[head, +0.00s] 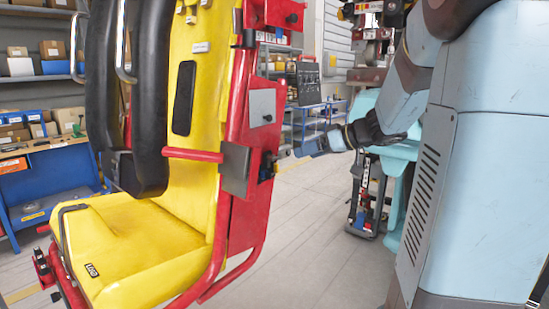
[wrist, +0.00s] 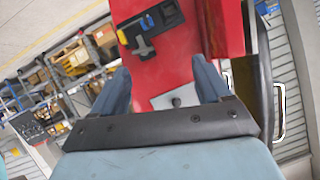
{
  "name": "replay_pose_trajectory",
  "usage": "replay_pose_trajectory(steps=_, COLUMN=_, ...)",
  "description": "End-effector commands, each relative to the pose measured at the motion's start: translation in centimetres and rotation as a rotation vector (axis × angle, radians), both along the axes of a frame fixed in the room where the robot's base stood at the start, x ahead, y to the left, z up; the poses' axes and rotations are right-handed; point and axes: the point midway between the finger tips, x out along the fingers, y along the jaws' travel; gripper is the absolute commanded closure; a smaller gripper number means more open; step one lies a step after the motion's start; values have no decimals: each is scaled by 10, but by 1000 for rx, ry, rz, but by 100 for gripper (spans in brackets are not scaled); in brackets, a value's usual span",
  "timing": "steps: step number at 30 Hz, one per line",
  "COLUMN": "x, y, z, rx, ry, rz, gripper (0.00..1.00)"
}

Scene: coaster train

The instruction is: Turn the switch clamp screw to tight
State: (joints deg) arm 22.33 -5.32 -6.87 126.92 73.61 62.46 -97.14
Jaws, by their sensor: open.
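A black switch unit with blue and yellow parts (head: 267,166) is fixed to the red side frame of the yellow seat. In the wrist view the switch (wrist: 146,30) lies ahead, toward the upper left. A small dark round knob (wrist: 176,102) sits on a grey plate below it in that view; the head view shows a knob on a grey plate (head: 262,107) above the switch. I cannot tell which part is the clamp screw. My gripper (head: 302,149) is open and empty, right of the seat frame and apart from it. Its fingers (wrist: 160,66) frame the red panel in the wrist view.
The yellow seat (head: 150,235) with its black restraint (head: 150,95) fills the left. Shelves with boxes (head: 40,45) and a blue bench (head: 50,195) stand behind. A teal machine (head: 397,150) is beyond my arm. Floor (head: 305,215) between seat and machine is clear.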

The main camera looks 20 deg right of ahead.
Motion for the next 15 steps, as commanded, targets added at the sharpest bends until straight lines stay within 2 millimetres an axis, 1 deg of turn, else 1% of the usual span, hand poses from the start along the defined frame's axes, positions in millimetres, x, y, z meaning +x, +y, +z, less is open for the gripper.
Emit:
replay_pose_trajectory(steps=1, x=9, y=-10, z=0, rx=4, ry=-32, rz=-11, gripper=23)
replay_pose_trajectory(steps=3, x=16, y=-20, z=1, rx=3, ry=-69, rz=-20, gripper=23)
replay_pose_trajectory(steps=6, x=22, y=-26, z=2, rx=1, ry=-100, rz=-25, gripper=23)
replay_pose_trajectory(steps=11, x=31, y=-20, z=-2, rx=0, ry=-106, rz=-25, gripper=23)
replay_pose_trajectory(steps=15, x=45, y=-6, z=-10, rx=1, ry=-104, rz=-22, gripper=23)
